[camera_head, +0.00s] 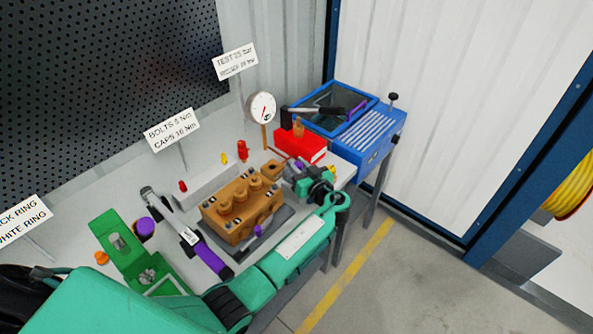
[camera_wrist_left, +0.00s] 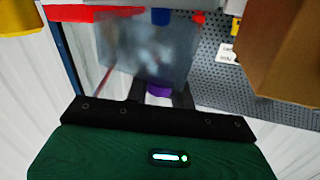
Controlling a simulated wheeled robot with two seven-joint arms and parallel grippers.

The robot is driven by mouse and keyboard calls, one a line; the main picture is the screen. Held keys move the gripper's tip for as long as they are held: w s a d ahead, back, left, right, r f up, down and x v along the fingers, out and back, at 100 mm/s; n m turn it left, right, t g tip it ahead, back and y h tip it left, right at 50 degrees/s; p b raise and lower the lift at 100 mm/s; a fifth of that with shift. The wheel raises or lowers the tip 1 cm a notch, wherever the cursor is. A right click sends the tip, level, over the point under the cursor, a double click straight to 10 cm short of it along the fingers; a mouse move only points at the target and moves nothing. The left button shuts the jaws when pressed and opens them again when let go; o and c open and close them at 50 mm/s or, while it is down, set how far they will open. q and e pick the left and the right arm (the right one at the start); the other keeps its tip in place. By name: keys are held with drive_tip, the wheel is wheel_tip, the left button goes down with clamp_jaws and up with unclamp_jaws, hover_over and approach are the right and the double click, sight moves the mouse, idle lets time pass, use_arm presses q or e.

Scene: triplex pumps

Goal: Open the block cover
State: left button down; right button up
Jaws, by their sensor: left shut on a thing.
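My left gripper (camera_head: 305,183) is at the right end of the bench, just right of the brass pump block (camera_head: 240,207). A small purple part (camera_head: 299,165) shows at its fingers. In the left wrist view a purple grip (camera_wrist_left: 158,90) sits between my black fingertips, at the lower edge of a cloudy see-through panel (camera_wrist_left: 148,48), which looks like the block cover. The gripper is shut on this grip. The panel's outline is not clear in the head view, so I cannot tell how far it is tilted. My right gripper is not in view.
A red box (camera_head: 302,144) stands just behind my left gripper. A blue cabinet with a glass-topped bin (camera_head: 332,103) is at the back right. A pressure gauge (camera_head: 261,107) stands behind the block. A purple-handled wrench (camera_head: 211,258) and green fixture (camera_head: 125,255) are at the left.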

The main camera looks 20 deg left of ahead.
use_arm(q)
drive_tip(key=m, duration=0.1)
drive_tip(key=w+m+b, duration=0.1)
drive_tip(key=w+d+r+m+g+b, duration=0.1)
drive_tip(key=shift+w+h, duration=0.15)
drive_tip(key=shift+h, duration=0.15)
drive_tip(key=shift+w+d+r+m+g+b, duration=0.15)
drive_tip(key=shift+w+m+g+b, duration=0.15)
drive_tip(key=shift+w+m+b, duration=0.4)
drive_tip(key=shift+s, duration=0.1)
